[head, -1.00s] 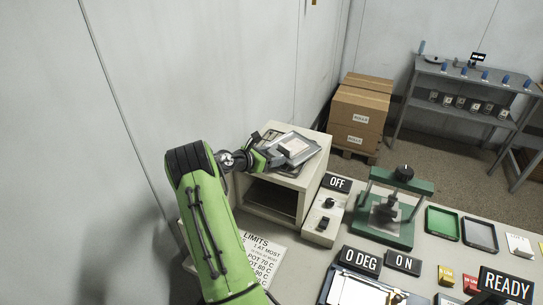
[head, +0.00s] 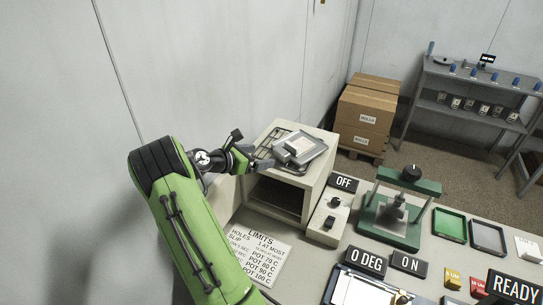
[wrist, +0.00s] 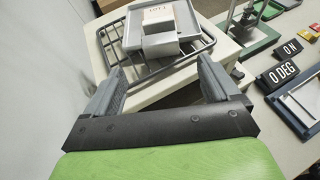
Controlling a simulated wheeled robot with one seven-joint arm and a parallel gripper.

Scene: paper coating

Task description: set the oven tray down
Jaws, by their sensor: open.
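The grey oven tray (head: 314,149) rests on a dark wire rack (head: 268,142) on top of the pale oven (head: 322,180). A white labelled piece (head: 297,144) lies on the tray. In the wrist view the tray (wrist: 186,22) sits beyond the fingertips, with its blocky grey handle (wrist: 160,47) facing me. My gripper (head: 251,152) is open and empty, just left of the tray and apart from it. In the wrist view my gripper (wrist: 160,66) has its fingers spread wide on either side of the handle's line, with a gap before it.
The oven's front is open and dark inside. A switch box (head: 326,220) marked OFF and a green press (head: 397,212) stand to its right. A limits sheet (head: 258,248) lies in front. The wall is close on the left.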

